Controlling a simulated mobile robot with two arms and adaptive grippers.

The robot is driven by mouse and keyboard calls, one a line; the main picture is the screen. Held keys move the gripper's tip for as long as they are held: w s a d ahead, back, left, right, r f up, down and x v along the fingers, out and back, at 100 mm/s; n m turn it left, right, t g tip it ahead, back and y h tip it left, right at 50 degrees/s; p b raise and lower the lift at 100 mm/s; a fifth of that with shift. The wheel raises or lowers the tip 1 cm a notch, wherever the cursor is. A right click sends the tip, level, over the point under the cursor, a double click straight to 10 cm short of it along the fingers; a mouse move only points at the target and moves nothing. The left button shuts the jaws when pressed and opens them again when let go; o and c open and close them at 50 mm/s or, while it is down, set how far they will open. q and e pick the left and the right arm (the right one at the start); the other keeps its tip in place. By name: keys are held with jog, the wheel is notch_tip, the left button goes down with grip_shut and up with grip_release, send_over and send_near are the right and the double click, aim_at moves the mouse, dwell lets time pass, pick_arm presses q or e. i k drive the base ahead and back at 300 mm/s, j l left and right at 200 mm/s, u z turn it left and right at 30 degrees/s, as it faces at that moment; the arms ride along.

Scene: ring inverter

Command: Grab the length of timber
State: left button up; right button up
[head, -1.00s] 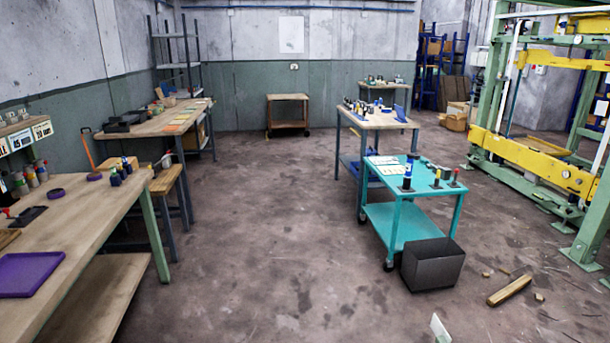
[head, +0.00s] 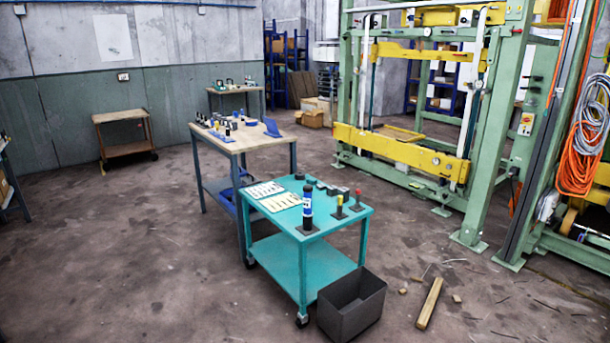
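The length of timber (head: 430,303) lies on the concrete floor at the lower right of the head view. It is a light brown squared piece, its far end pointing up and slightly right. It lies to the right of the dark grey bin and apart from it. Neither of my grippers shows in the view.
A dark grey open bin (head: 351,305) stands by the teal cart (head: 303,258). A wooden-topped table (head: 240,144) is behind the cart. Small wood bits (head: 456,298) lie near the timber. A green and yellow frame machine (head: 400,150) stands behind.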

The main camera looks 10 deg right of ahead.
aim_at(422, 322)
jog(key=i+z, duration=0.85)
jog(key=i+j+z, duration=0.25)
jog(key=z, duration=0.15)
jog(key=i+j+z, duration=0.3)
jog(key=z, duration=0.15)
